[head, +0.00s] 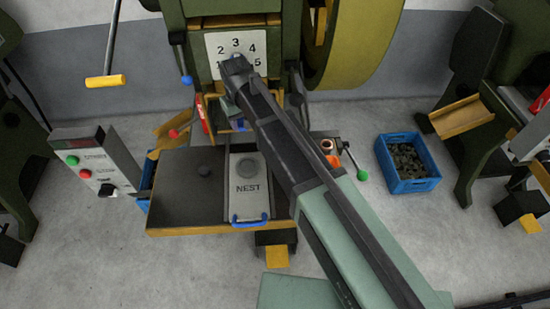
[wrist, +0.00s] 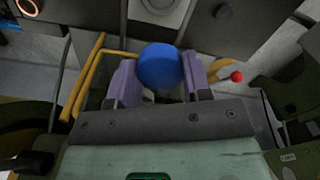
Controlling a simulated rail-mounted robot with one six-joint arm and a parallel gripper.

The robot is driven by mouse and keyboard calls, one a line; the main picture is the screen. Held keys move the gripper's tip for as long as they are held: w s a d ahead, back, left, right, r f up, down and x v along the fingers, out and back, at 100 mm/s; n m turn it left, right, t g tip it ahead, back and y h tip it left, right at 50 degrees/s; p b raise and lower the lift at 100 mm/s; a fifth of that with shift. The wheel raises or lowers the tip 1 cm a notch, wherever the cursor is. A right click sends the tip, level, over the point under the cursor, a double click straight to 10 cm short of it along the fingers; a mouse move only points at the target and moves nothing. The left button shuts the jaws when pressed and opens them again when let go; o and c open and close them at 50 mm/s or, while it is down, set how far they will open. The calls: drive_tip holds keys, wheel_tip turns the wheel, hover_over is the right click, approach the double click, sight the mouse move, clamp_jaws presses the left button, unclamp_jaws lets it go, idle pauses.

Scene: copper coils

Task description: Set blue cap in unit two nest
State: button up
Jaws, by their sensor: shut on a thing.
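The blue cap (wrist: 160,65) is a round blue piece held between the two purple-grey fingers of my gripper (wrist: 160,75) in the wrist view. My gripper is shut on it. In the head view the arm hides most of my gripper, and the cap cannot be made out clearly. The nest plate (head: 246,200) is light grey, marked NEST, with a round seat (head: 247,170) that looks empty and a blue handle at its front. The seat also shows at the top edge of the wrist view (wrist: 160,4), beyond the cap and apart from it.
A dark table (head: 180,190) carries the nest plate, with a dark knob left of it. A red-ball lever (wrist: 236,76) stands right of my gripper in the wrist view. A numbered dial (head: 236,52) is behind. A control box (head: 97,165) stands left; a blue crate (head: 408,163) right.

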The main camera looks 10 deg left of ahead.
sight(248, 167)
drive_tip(key=shift+d, duration=0.15)
drive_tip(key=shift+n, duration=0.3)
drive_tip(key=f+b, duration=2.1)
drive_tip(key=shift+s+a, duration=0.1)
drive_tip(key=shift+a, duration=0.2)
drive_tip(key=shift+s+d, duration=0.1)
drive_tip(key=shift+s, duration=0.05)
drive_tip(key=o, duration=0.8)
drive_tip(key=shift+o, duration=0.9)
wheel_tip(248, 167, up, 13)
drive_tip(key=p, duration=1.3)
drive_tip(key=shift+r, duration=0.15)
drive_tip(key=shift+f, duration=0.2)
